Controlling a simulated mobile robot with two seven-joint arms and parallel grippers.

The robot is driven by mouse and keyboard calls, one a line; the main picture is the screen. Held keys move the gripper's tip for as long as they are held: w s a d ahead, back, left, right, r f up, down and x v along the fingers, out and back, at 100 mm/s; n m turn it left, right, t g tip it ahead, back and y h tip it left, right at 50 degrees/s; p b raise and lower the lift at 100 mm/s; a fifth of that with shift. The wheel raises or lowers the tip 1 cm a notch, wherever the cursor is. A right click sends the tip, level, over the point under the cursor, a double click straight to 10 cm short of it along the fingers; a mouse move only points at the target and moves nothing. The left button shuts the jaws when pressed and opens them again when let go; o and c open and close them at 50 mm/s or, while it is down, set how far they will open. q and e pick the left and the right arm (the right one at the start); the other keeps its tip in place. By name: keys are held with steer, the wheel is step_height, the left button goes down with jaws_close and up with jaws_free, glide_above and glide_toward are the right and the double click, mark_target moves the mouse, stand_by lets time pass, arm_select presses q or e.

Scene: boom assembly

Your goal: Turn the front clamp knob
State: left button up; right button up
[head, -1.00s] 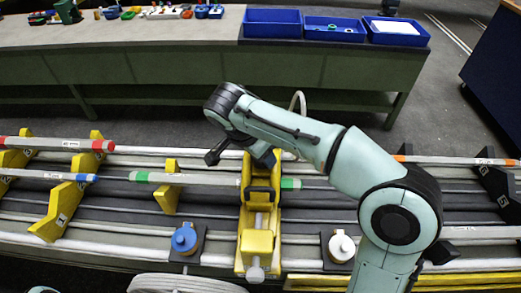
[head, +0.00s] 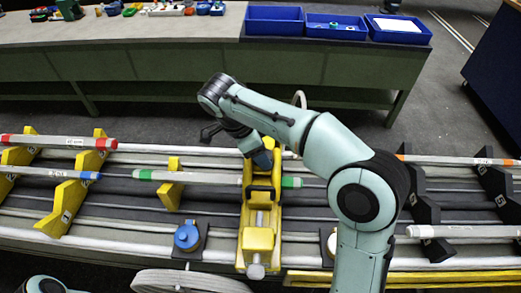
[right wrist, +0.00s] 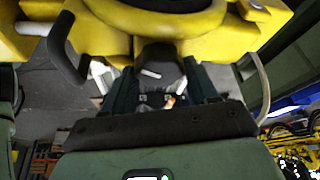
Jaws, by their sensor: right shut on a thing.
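The yellow clamp (head: 256,240) stands at the middle of the rail bed, with a grey cylindrical end piece (head: 255,271) at its near end. A pale tube with green bands (head: 205,177) runs through its far part. My left gripper is out of view.
Blue-capped (head: 187,237) and white (head: 332,243) items flank the clamp. Yellow supports (head: 58,212) hold red- and blue-banded tubes at left; black supports (head: 425,207) stand at right. A workbench with blue trays (head: 336,26) is beyond, across an open floor strip.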

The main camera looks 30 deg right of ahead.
steer(key=shift+f, duration=0.1)
steer(key=o, duration=1)
steer(key=shift+o, duration=0.2)
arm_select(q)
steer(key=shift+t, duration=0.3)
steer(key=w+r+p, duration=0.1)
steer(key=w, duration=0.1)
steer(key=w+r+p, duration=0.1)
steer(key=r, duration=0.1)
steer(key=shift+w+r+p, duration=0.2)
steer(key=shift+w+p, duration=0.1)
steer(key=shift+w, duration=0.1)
arm_select(e)
steer(key=v, duration=1.3)
steer(key=shift+r, duration=0.25)
steer(key=shift+w+a, duration=0.1)
